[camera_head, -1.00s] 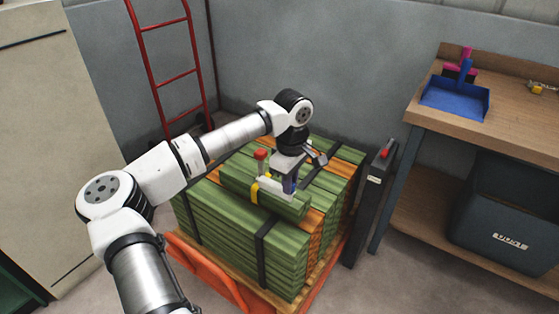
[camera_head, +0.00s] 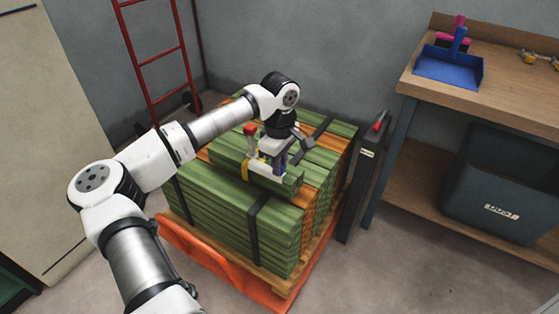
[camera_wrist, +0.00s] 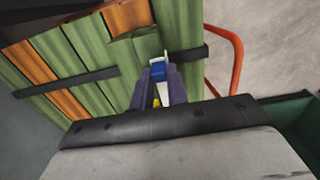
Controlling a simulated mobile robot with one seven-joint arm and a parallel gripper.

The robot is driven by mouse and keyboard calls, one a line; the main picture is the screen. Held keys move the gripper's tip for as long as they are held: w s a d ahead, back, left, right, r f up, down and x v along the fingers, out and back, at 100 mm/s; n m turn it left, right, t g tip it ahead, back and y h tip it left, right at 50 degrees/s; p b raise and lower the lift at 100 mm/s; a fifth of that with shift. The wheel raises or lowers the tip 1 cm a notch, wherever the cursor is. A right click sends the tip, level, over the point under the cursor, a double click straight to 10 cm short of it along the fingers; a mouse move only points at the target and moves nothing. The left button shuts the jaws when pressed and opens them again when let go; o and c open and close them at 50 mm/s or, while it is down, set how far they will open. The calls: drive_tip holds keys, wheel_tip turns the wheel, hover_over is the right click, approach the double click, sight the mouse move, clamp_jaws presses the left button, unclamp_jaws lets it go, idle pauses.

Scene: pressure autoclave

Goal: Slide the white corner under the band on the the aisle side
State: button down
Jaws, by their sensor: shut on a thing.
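The white corner (camera_wrist: 164,90) shows as a small white piece between my gripper's fingers in the wrist view, with a blue part beside it. My gripper (camera_head: 276,170) is shut on it, over the top of the green and orange board stack (camera_head: 230,205). Black bands cross the stack: one runs down the near face (camera_head: 254,230), another lies at the far right (camera_head: 322,128). In the wrist view, a band end (camera_wrist: 192,59) lies to the right of the fingers, apart from the white piece. My gripper hides much of the corner.
A red-topped post (camera_head: 250,130) and a yellow piece (camera_head: 245,170) are close beside my gripper. The stack rests on a pallet over an orange base (camera_head: 215,255). A dark upright (camera_head: 362,185) stands close right. A workbench (camera_head: 420,92) is farther right.

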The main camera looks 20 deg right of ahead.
sight(264, 166)
drive_tip(key=shift+f+b, duration=0.35)
drive_tip(key=shift+f, duration=0.55)
drive_tip(key=shift+w+a, duration=0.75)
drive_tip(key=shift+w, duration=0.3)
drive_tip(key=shift+w+a, duration=0.7)
drive_tip(key=shift+w, duration=0.3)
drive_tip(key=c, duration=1.3)
unclamp_jaws()
drive_tip(key=shift+r, duration=0.15)
